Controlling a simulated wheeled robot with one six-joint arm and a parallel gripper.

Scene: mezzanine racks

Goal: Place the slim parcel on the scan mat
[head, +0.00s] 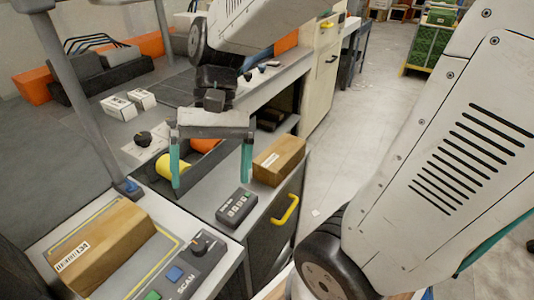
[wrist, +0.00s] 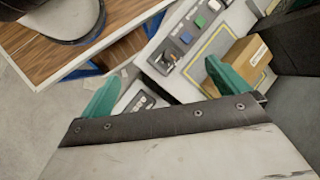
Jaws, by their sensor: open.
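Two brown parcels with white labels show in the head view. One parcel (head: 105,243) lies on the yellow-bordered scan mat (head: 160,254) at lower left, beside a panel marked SCAN. It also shows in the wrist view (wrist: 246,58) on the mat. The other parcel (head: 279,160) lies on the grey counter right of my gripper. I cannot tell which of them is the slim one. My gripper (head: 211,170) is open, with its teal fingers pointing down and wide apart over the counter. Nothing shows between them. Both fingers also show in the wrist view (wrist: 165,87).
A keypad device (head: 236,208) sits on the counter below my gripper. A dark bin holds a yellow roll (head: 173,166) and an orange item. A grey post (head: 95,95) rises behind the mat. Small white boxes (head: 118,107) stand farther back.

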